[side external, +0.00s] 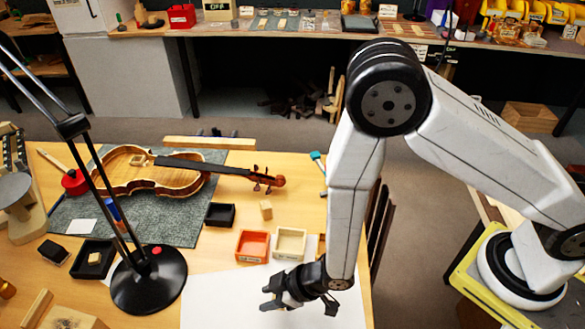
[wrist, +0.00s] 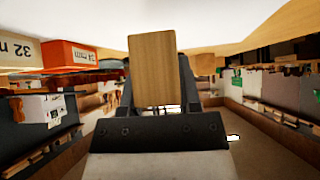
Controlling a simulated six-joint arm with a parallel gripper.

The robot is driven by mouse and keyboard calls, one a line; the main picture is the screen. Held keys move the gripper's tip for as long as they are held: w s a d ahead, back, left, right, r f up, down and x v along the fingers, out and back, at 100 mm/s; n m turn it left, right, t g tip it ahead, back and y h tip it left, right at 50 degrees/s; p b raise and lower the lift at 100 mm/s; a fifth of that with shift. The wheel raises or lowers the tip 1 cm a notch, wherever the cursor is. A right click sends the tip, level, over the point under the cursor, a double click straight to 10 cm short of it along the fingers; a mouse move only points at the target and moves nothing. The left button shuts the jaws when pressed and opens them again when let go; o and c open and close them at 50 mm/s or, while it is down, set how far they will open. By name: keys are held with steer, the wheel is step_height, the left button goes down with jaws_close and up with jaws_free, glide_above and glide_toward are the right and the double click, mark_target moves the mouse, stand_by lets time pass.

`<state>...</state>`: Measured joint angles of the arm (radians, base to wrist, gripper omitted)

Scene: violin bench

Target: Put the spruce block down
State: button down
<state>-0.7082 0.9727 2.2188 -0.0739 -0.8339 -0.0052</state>
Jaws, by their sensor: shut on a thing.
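My gripper (side external: 270,294) hangs low over the white sheet (side external: 212,302) at the front of the bench, in front of the small trays. In the wrist view, a pale wooden block, the spruce block (wrist: 153,68), stands out between the fingers of my gripper (wrist: 153,105), which is shut on it. Another small wooden block (side external: 266,210) sits on the bench behind the trays.
An orange tray (side external: 238,259) and a cream tray (side external: 289,258) stand just behind my gripper. A black tray (side external: 220,215) is farther back. A violin (side external: 160,178) lies on a grey mat. A black lamp base (side external: 148,285) stands left of the sheet.

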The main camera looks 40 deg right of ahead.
step_height(320, 180, up, 8)
steer(key=shift+f, duration=0.2)
stand_by(0.3)
steer(key=shift+w+d, duration=0.1)
stand_by(0.6)
steer(key=w+d+r+n+g+y, duration=0.1)
steer(key=w+d, duration=0.2)
steer(key=d, duration=0.4)
steer(key=w+d+r+n, duration=0.1)
steer(key=w+d+r, duration=0.15)
steer(key=d, duration=0.45)
steer(key=s+d+n+g+y, duration=0.1)
steer(key=s+d, duration=0.5)
steer(key=d, duration=0.9)
steer(key=shift+n+g, duration=0.7)
steer(key=shift+n, duration=0.3)
steer(key=shift+d+f, duration=0.1)
